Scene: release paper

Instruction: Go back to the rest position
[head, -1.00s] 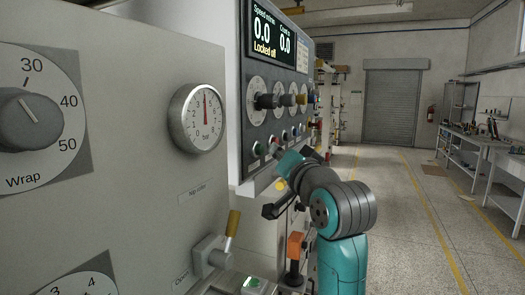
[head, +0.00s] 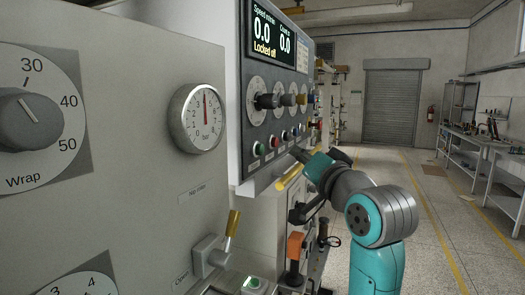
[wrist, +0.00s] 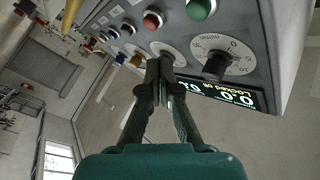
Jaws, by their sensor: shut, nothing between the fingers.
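My gripper (wrist: 161,68) is shut and empty in the wrist view, its two fingers together in front of the control panel (wrist: 240,30). In the head view my gripper (head: 299,154) points left toward the lower edge of the control panel (head: 262,168), near the push buttons. I cannot tell the exact gap, but no contact shows. The display (head: 273,35) reads "Locked off" with zeros.
A pressure gauge (head: 198,118) and a large Wrap knob (head: 30,118) are on the near cabinet. A yellow-tipped lever (head: 232,223) and an orange-topped handle (head: 295,245) stand below the panel. A workbench (head: 478,150) is at the right; the floor aisle between is clear.

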